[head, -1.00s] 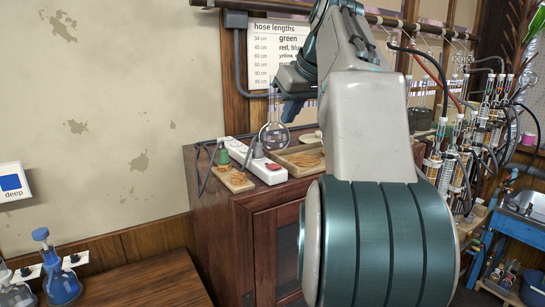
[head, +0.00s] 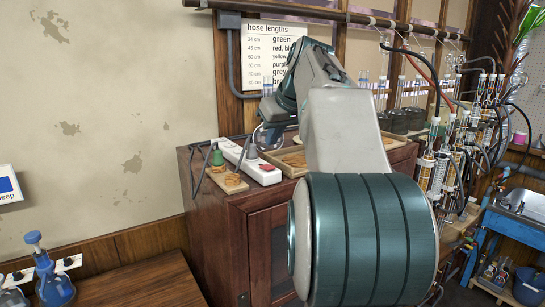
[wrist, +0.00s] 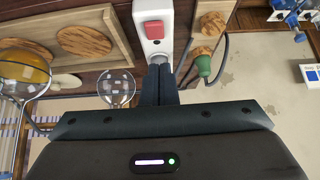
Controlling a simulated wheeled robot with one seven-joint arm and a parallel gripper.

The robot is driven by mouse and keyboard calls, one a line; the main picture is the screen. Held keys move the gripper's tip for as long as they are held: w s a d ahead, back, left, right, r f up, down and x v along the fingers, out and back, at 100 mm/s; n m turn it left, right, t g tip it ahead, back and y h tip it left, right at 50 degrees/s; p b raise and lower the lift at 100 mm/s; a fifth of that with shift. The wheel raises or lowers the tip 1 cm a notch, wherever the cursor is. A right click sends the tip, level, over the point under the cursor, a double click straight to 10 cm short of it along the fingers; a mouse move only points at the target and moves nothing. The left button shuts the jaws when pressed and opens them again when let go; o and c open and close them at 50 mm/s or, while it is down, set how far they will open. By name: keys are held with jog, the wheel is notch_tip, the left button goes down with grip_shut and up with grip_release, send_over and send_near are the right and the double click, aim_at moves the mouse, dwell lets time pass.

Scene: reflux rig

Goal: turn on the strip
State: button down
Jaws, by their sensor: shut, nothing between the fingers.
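The white power strip (head: 232,152) lies on top of the wooden cabinet, with a red rocker switch (head: 267,168) at its near end. A plug with a grey cord stands in the strip. In the wrist view the strip (wrist: 152,8) and its red switch (wrist: 153,29) show at the top centre. My gripper (wrist: 159,70) is shut and empty. In the head view my arm hides much of the gripper. Whether the switch is lit is unclear.
A round glass flask (wrist: 116,88) is close left of the fingers in the wrist view. Glassware crowds the right side.

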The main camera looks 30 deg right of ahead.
aim_at(267, 166)
jog(key=f, duration=0.3)
jog(key=shift+w+f, duration=0.35)
jog(key=shift+w, duration=0.05)
jog(key=shift+s+f, duration=0.15)
jog(key=shift+f, duration=0.7)
